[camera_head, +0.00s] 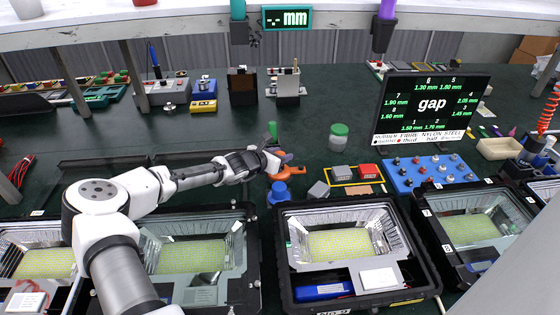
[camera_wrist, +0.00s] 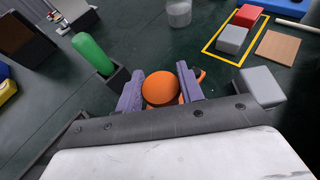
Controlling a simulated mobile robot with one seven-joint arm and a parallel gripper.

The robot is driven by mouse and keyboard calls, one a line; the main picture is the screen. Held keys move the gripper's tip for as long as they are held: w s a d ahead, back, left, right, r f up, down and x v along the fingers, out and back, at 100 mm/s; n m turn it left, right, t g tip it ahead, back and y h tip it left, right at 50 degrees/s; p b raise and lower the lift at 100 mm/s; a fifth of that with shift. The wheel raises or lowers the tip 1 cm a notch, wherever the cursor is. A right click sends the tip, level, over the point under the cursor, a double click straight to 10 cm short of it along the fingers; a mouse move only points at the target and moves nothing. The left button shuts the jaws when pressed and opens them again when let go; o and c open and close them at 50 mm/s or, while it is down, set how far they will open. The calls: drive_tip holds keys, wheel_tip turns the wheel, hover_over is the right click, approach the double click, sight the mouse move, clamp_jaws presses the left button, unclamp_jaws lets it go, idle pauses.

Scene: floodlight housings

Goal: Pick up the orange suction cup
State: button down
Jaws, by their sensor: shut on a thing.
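The orange suction cup (camera_wrist: 161,88) shows as a round orange top between the two purple-grey fingers of my gripper (camera_wrist: 160,86) in the wrist view. The fingers press on it from both sides, and more orange shows behind the right finger. In the head view my gripper (camera_head: 268,160) is at the end of the outstretched arm, with the orange cup (camera_head: 290,172) at its tip. The cup's underside is hidden, so I cannot tell whether it touches the table.
A blue knob-like piece (camera_head: 279,193) stands just in front of the cup. A grey block (camera_head: 319,190) is to its right. A green-handled item (camera_wrist: 92,53) stands in a dark holder to the left. Floodlight housings (camera_head: 290,275) line the front.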

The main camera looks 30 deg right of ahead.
wheel_tip(320, 180, up, 18)
drive_tip(key=b, duration=0.1)
drive_tip(key=shift+r+b, duration=0.2)
drive_tip(key=shift+b, duration=0.1)
drive_tip(key=c, duration=1.4)
unclamp_jaws()
drive_tip(key=shift+c, duration=0.2)
clamp_jaws()
